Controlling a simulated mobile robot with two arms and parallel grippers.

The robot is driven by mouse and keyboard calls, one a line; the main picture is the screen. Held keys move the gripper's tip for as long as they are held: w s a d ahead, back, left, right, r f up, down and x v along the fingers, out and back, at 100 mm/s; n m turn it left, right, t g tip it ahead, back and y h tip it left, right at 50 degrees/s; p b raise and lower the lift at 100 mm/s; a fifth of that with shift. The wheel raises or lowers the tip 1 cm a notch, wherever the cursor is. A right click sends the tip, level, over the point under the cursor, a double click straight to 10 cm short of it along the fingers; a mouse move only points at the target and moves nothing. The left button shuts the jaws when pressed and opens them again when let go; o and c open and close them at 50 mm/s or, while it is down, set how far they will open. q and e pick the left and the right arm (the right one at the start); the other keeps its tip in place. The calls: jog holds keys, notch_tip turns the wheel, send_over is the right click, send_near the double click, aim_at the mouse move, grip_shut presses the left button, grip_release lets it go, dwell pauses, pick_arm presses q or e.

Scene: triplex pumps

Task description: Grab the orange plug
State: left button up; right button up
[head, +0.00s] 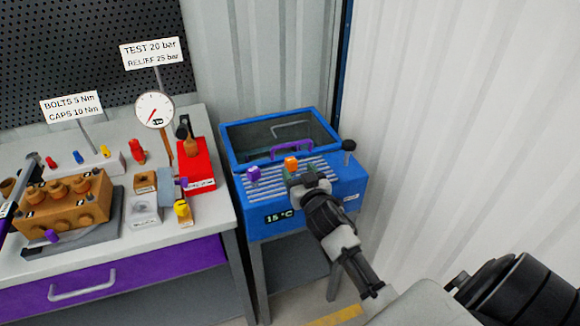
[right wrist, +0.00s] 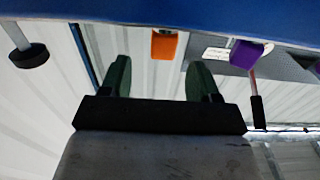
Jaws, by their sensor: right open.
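The orange plug (head: 291,163) stands on the slatted top of the blue cooling unit (head: 350,185). In the right wrist view, which looks upside down, the orange plug (right wrist: 163,45) shows between the two finger lines, beyond the fingertips. My right gripper (head: 301,177) is over the front part of the unit's top, just in front of the orange plug. It is open and empty, with its green fingers (right wrist: 160,78) apart. My left gripper is not in view.
A purple plug (head: 254,173) stands just left of the orange one. A black knob (head: 348,146) rises at the unit's right side. Behind is an open bin (head: 232,140) with a purple handle. The workbench (head: 222,210) with pump parts stands left; a corrugated wall is right.

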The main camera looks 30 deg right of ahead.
aim_at(293, 164)
jog(key=shift+w+d+r, duration=0.15)
jog(key=shift+w+r, duration=0.05)
jog(key=shift+w, duration=0.4)
jog(key=p+x, duration=0.1)
jog(key=x, duration=0.3)
jog(key=shift+w+f, duration=0.15)
jog(key=shift+w, duration=0.05)
jog(key=shift+c, duration=0.2)
jog(key=c, duration=1)
